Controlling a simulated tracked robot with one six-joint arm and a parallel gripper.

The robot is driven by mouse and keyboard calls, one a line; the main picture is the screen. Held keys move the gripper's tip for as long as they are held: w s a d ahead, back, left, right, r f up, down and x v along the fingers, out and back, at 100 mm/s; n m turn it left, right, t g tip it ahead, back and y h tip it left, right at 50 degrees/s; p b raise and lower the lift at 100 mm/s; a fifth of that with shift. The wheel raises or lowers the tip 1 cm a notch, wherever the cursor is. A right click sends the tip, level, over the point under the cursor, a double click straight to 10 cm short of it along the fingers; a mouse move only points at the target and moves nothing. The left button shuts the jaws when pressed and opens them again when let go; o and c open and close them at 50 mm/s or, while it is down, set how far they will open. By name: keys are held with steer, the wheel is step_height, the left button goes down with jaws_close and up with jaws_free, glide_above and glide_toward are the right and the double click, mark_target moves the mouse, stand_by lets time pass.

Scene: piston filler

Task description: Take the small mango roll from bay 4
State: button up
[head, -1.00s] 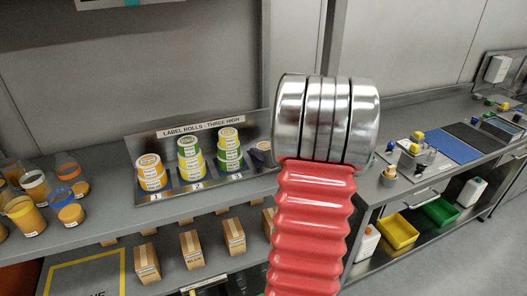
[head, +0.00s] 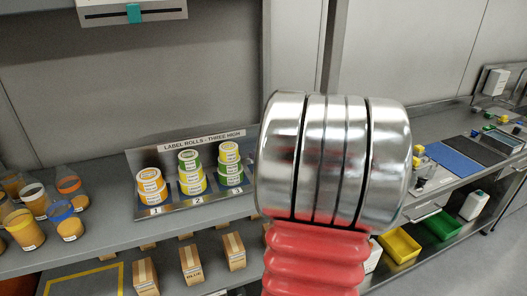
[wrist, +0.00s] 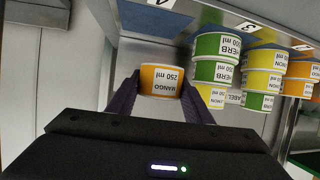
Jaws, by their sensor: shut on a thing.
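The small mango roll (wrist: 161,81) is orange with a white label reading MANGO 250 ml. It shows upside down in the wrist view, between the dark fingers of my gripper (wrist: 160,97), which is shut on it. The bay 4 number tag (wrist: 161,3) is at the top edge of the wrist view, with a gap between it and the roll. In the head view my arm hides bay 4, the roll and the gripper. The label roll stand (head: 165,211) shows there with stacks in bays 1, 2 and 3.
In the wrist view the bay 3 stack (wrist: 213,72) of green and yellow rolls stands close right of my gripper. In the head view, filled cups (head: 25,229) stand left of the stand, and cardboard boxes (head: 192,264) sit on the shelf below. Yellow (head: 398,246) and green trays lie right.

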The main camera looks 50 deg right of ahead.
steer(key=s+a, duration=0.8)
steer(key=a, duration=0.5)
steer(key=shift+s, duration=0.4)
